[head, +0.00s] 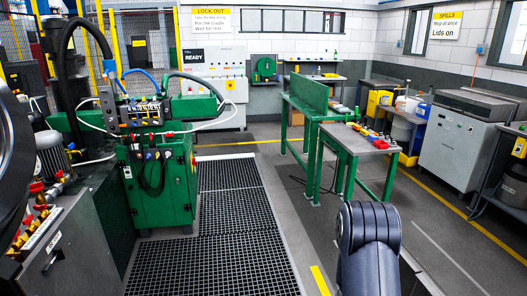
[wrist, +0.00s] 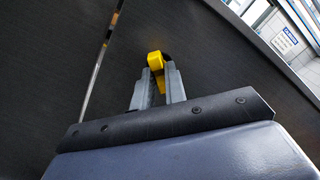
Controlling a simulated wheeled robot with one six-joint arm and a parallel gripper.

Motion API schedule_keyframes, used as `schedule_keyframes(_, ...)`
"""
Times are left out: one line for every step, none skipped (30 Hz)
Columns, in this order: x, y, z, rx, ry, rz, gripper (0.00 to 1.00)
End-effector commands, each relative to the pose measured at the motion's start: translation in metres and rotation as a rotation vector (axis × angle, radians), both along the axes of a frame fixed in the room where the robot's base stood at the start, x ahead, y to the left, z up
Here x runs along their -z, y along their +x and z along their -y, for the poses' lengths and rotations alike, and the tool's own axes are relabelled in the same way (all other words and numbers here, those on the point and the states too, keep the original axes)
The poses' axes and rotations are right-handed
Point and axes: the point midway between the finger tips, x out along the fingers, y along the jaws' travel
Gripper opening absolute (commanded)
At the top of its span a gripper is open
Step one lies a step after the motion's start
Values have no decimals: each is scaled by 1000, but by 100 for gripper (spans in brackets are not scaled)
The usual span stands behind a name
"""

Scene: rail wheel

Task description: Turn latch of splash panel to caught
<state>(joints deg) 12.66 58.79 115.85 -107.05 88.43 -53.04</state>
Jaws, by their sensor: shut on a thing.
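A yellow latch (wrist: 155,61) shows in the wrist view against a broad dark panel (wrist: 215,60), which looks like the splash panel. My gripper (wrist: 161,80) is shut on the latch, with a grey finger on either side of its yellow lower part. The latch's rounded yellow head sticks out past the fingertips, with a dark part beside it. The fingers hide part of the latch, so I cannot tell whether it is caught. In the head view I cannot make out the latch or my gripper.
A thin metal rod or edge (wrist: 101,65) runs along the panel left of my gripper. In the head view, a green machine (head: 160,185) stands left beside floor grating (head: 235,220). A green bench (head: 355,141) carries small parts. Grey floor (head: 430,225) is open at the right.

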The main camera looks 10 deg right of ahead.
Motion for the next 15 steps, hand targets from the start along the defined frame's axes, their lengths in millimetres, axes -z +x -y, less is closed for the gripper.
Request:
schedule_keyframes(0, 0, 0, 0, 0, 0, 0)
schedule_keyframes(0, 0, 0, 0, 0, -3, 0)
schedule_keyframes(-1, 0, 0, -1, 0, -12, 0)
schedule_keyframes(-1, 0, 0, -1, -1, -23, 0)
schedule_keyframes(-1, 0, 0, -1, -2, -39, 0)
schedule_keyframes(-2, 0, 0, -1, -4, -64, 0)
schedule_keyframes(-3, 0, 0, -1, -6, -86, 0)
schedule_keyframes(-3, 0, 0, -1, -8, -107, 0)
schedule_keyframes(-3, 0, 0, -1, -10, -138, 0)
schedule_keyframes(-2, 0, 0, -1, -12, -161, 0)
schedule_keyframes(-2, 0, 0, -1, -13, -182, 0)
schedule_keyframes(-3, 0, 0, -1, -15, -211, 0)
schedule_keyframes(-3, 0, 0, -1, -17, -235, 0)
schedule_keyframes(-2, 0, 0, -1, -19, -257, 0)
schedule_keyframes(-2, 0, 0, -1, -21, -287, 0)
